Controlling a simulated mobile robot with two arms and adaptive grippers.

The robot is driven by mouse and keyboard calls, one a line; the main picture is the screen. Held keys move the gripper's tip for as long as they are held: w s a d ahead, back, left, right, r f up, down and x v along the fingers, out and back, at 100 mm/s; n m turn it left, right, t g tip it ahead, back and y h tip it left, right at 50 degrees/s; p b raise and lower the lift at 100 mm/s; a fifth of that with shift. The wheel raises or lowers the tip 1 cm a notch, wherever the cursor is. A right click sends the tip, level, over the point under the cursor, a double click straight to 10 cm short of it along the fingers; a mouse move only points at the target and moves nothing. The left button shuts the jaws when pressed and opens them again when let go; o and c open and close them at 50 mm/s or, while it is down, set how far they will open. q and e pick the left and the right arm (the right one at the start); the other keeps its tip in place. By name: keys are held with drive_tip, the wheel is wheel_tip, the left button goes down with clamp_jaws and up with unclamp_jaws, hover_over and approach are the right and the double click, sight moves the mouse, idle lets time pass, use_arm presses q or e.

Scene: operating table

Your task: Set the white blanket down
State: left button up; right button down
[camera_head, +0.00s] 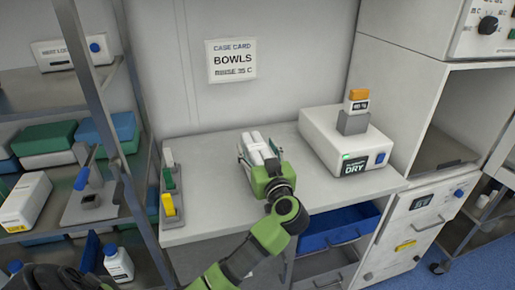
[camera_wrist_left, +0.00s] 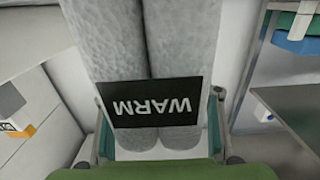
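The white blanket (camera_head: 257,143) is a pair of pale rolls side by side, over the middle of the grey counter (camera_head: 218,208). In the left wrist view the blanket (camera_wrist_left: 165,45) fills the middle and carries a black WARM label (camera_wrist_left: 155,101). My green left gripper (camera_head: 258,152) has a finger on each side of the rolls, close against them. The blanket's underside is hidden, so I cannot tell whether it touches the counter. My right gripper is not in view.
A white DRY unit (camera_head: 325,142) stands at the counter's right. A narrow rack with coloured blocks (camera_head: 168,183) lies along its left edge. Shelves (camera_head: 90,212) with boxes stand left. A CASE CARD (camera_head: 231,60) reading BOWLS hangs behind. The counter's front left is bare.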

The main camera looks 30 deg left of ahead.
use_arm(q)
drive_tip(key=v, duration=1.2)
drive_tip(key=shift+b, duration=0.3)
drive_tip(key=shift+r, duration=0.1)
